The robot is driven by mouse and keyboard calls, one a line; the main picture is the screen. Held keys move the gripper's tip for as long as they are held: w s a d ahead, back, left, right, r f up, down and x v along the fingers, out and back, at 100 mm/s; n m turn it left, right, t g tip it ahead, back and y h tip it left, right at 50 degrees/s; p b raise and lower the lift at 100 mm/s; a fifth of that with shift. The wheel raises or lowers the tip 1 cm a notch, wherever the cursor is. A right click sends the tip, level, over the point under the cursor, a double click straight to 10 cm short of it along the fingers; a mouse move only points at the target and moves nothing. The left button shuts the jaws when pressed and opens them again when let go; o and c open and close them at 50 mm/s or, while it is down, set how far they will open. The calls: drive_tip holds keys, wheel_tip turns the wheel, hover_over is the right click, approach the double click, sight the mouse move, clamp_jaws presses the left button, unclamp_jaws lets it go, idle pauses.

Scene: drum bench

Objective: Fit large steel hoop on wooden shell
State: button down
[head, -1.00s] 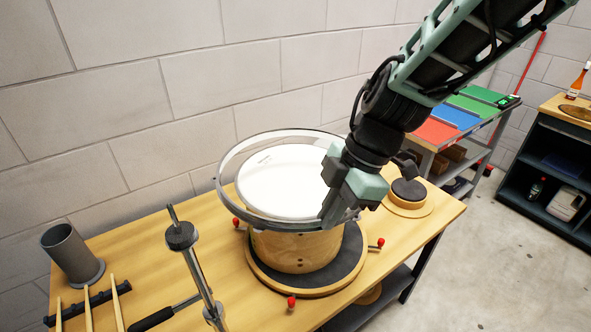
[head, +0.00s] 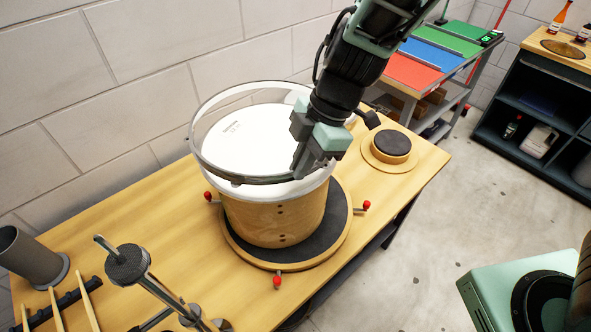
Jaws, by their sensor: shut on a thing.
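The large steel hoop (head: 232,177) is a thin grey metal ring in the head view. It hangs level or nearly so over the top of the wooden shell (head: 262,222), shifted slightly toward the back left. The shell stands upright and carries a white drum head (head: 250,137). The head's white rim shows below the hoop's near edge, so the hoop looks above it; whether they touch I cannot tell. My gripper (head: 302,168) is shut on the hoop's near right side. The gripper hides that stretch of the hoop and part of the head.
The shell stands on a dark round pad (head: 300,257) with red-knobbed clamps (head: 277,282) around it. A round block with a dark top (head: 392,144) is to the right. A metal post tool (head: 127,264), a grey cup (head: 30,258) and sticks (head: 88,302) are at the left.

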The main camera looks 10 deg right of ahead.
sight(301, 193)
drive_tip(key=shift+f+b, duration=0.3)
drive_tip(key=shift+f, duration=2.05)
drive_tip(key=shift+f, duration=0.3)
drive_tip(key=c, duration=1.6)
unclamp_jaws()
drive_tip(key=shift+o, duration=0.2)
